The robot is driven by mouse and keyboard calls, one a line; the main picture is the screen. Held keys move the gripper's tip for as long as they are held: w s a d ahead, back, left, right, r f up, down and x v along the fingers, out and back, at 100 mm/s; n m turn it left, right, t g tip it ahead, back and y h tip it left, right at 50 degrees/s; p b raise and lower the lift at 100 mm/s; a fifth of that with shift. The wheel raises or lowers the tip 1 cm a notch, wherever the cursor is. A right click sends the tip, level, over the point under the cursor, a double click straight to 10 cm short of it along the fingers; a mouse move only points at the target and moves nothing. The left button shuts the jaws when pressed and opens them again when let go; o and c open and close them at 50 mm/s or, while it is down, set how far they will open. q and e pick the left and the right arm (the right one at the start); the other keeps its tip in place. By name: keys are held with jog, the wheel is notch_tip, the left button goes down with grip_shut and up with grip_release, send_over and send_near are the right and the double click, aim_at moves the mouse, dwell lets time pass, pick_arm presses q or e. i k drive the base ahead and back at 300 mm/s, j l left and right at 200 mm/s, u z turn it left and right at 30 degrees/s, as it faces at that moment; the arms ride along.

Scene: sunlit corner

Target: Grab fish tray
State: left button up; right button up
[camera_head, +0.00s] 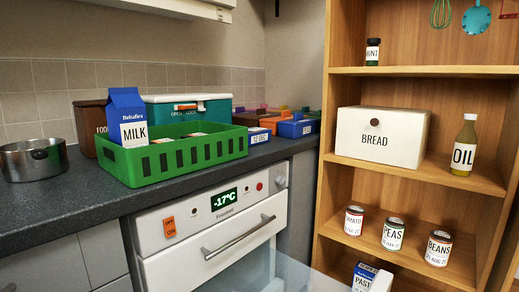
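No label reading "fish" is legible in the head view, so I cannot tell which tray is the fish tray. Several small coloured trays stand at the back right of the counter, among them a blue tray (298,129) and an orange tray (273,121). Another blue tray (259,136) with a white label sits just right of the green crate (185,158). The crate holds a blue and white milk carton (128,117) and low items mostly hidden by its wall. Neither of my grippers is in view.
A white freezer (212,215) showing -17°C stands under the dark counter (50,205). A metal pot (33,160) is at the left. Wooden shelves at right hold a bread box (382,137), an oil bottle (464,146) and cans (393,234). A translucent panel (300,272) shows low in front.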

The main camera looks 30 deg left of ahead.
aim_at(257, 135)
jog(key=i+l+u, duration=0.15)
jog(key=u, duration=1.85)
jog(key=l+u, duration=0.45)
jog(key=k+l+u, duration=0.1)
jog(key=l+u, duration=0.3)
jog(key=k+l+u, duration=0.1)
jog(key=l+u, duration=0.35)
